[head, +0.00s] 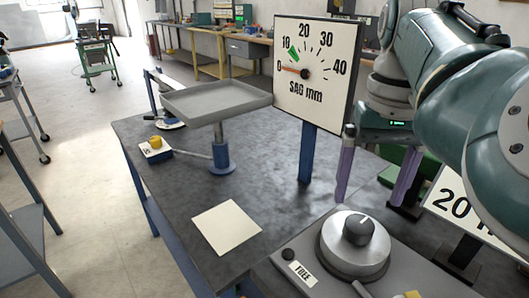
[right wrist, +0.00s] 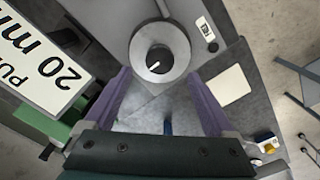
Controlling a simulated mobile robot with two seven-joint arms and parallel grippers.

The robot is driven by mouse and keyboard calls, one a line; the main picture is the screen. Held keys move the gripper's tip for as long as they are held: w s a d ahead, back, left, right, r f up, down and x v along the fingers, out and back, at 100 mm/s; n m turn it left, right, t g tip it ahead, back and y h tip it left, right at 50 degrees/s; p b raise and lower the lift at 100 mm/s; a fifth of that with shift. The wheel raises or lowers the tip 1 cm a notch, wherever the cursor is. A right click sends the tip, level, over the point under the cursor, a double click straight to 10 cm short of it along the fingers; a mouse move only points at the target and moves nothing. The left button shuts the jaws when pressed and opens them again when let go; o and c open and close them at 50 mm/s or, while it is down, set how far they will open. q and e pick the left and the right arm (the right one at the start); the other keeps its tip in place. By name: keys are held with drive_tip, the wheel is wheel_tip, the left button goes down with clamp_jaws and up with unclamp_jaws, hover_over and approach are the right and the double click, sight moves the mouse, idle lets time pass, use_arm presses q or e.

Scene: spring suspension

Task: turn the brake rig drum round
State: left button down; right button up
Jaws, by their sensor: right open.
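The brake rig drum (head: 345,262) is a silver round drum with a dark knob (head: 358,229) on top that carries a white pointer line. It sits on a grey rig box (head: 300,248) at the front of the bench. My right gripper (head: 370,203) is open and empty, with two purple fingers pointing down, above and just behind the drum. In the right wrist view the drum (right wrist: 142,58) and its knob (right wrist: 159,60) lie just beyond the fingertips, and the fingers (right wrist: 158,76) are spread and apart from it. My left gripper is not in view.
A plate labelled "FREE" (head: 302,274) is on the rig box. A "SAG mm" gauge (head: 313,75) stands behind on a blue post. A grey tray (head: 215,100) on a stand, a yellow button box (head: 155,148) and a blank card (head: 226,227) are left. A "20" sign (head: 468,210) stands right.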

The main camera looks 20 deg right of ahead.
sight(360, 224)
wheel_tip(360, 224, down, 7)
drive_tip(key=shift+r+b, duration=0.2)
drive_tip(key=shift+b, duration=0.35)
drive_tip(key=shift+c, duration=0.3)
drive_tip(key=c, duration=1.3)
drive_tip(key=shift+r, duration=0.1)
